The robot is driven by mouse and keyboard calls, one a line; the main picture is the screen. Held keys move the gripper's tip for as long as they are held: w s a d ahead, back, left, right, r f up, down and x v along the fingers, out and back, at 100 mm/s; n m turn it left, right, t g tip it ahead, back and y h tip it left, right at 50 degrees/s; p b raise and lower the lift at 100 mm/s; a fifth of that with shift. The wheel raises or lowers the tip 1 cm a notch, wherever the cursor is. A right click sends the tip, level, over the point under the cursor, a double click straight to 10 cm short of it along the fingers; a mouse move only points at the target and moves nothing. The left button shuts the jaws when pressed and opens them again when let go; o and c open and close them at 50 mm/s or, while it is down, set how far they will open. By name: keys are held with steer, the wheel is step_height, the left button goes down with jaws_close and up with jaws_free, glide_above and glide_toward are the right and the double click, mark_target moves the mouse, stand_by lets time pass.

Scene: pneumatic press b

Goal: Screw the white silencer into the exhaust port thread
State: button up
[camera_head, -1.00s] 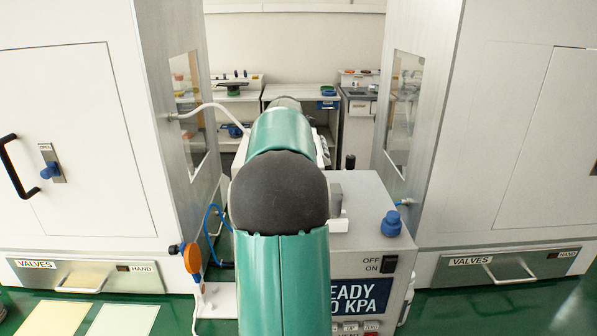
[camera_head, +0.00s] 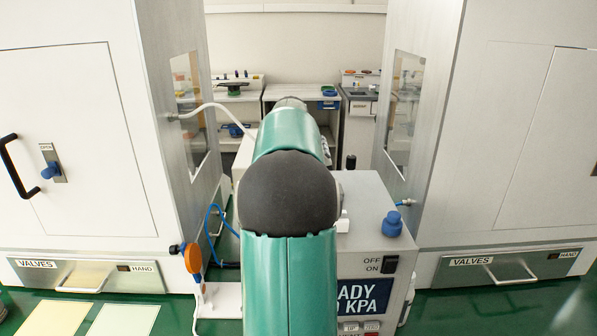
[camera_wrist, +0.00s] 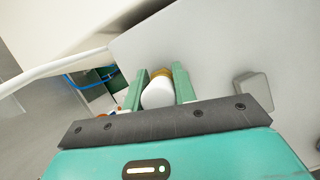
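The white silencer (camera_wrist: 157,93) shows in the wrist view between the two green fingers of my gripper (camera_wrist: 160,82). It has a brass-coloured end that points away from the wrist. The fingers lie close along both its sides, and my gripper looks shut on it. A pale grey panel fills the view beyond and to the right of the fingers. I cannot make out the exhaust port thread in either view. In the head view my own arm hides my gripper, the silencer and part of the machine in front.
A grey control box (camera_head: 375,215) with a blue knob (camera_head: 390,224) and an ON/OFF switch stands behind my arm. White cabinets flank it (camera_head: 75,150) (camera_head: 510,150). A white hose (camera_head: 215,107) and a blue tube (camera_head: 209,222) run at left. A grey block (camera_wrist: 254,90) is right of the fingers.

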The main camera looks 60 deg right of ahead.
steer(key=shift+m+g, duration=0.4)
steer(key=shift+m, duration=0.5)
steer(key=shift+s+m+g, duration=0.1)
steer(key=shift+m+g, duration=0.2)
steer(key=shift+m, duration=0.5)
steer(key=shift+m+g, duration=0.3)
steer(key=shift+m, duration=0.6)
steer(key=shift+f+m+g, duration=0.1)
steer(key=shift+m+g, duration=0.2)
steer(key=shift+m, duration=0.3)
steer(key=shift+s, duration=0.1)
steer(key=shift+m, duration=0.3)
